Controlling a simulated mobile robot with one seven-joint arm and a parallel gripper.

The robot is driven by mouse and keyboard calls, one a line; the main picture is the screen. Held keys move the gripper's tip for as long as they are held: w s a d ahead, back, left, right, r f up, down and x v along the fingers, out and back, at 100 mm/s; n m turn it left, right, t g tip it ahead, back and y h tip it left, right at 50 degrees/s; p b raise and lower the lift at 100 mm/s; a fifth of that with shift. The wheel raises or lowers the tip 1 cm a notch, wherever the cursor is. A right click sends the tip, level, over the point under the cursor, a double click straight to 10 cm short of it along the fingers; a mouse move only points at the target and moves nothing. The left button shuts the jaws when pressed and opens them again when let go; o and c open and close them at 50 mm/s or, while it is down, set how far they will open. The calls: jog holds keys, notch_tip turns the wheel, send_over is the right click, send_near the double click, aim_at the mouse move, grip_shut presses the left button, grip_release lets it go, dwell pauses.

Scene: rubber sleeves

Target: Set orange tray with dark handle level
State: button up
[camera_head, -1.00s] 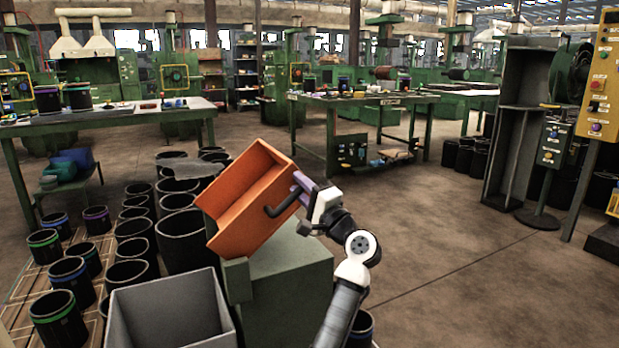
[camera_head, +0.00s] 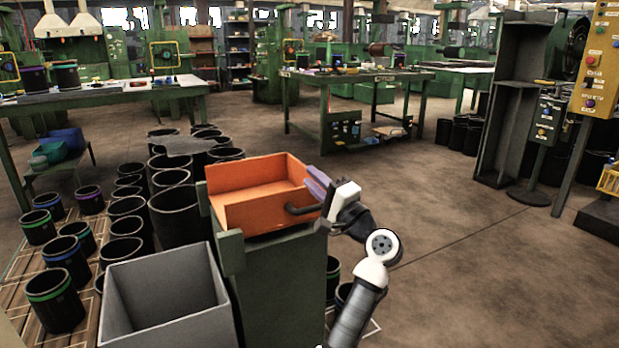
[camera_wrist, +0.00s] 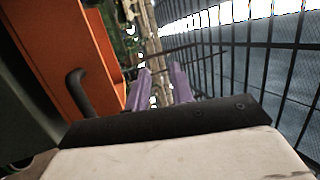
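The orange tray (camera_head: 262,207) sits about level on top of the green stand (camera_head: 285,275), its open side up. Its dark handle (camera_head: 303,210) is on the right side, close to my gripper (camera_head: 318,187). In the wrist view the tray wall (camera_wrist: 60,50) and the bent handle (camera_wrist: 80,92) are to the left of my gripper (camera_wrist: 160,88). Its two purple fingers stand apart with a gap and nothing between them. The handle is beside the fingers, not between them. The tray's underside is hidden.
A grey open bin (camera_head: 165,300) stands at the front left of the stand. Several black sleeves (camera_head: 175,215) stand left of and behind it. A green workbench (camera_head: 355,85) is behind. The floor to the right (camera_head: 450,250) is clear.

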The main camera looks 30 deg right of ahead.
jog(key=f+b+v, duration=0.1)
jog(key=v, duration=0.6)
jog(key=shift+d+f, duration=0.25)
jog(key=shift+d, duration=0.05)
jog(key=shift+w, duration=0.1)
dwell(0.8)
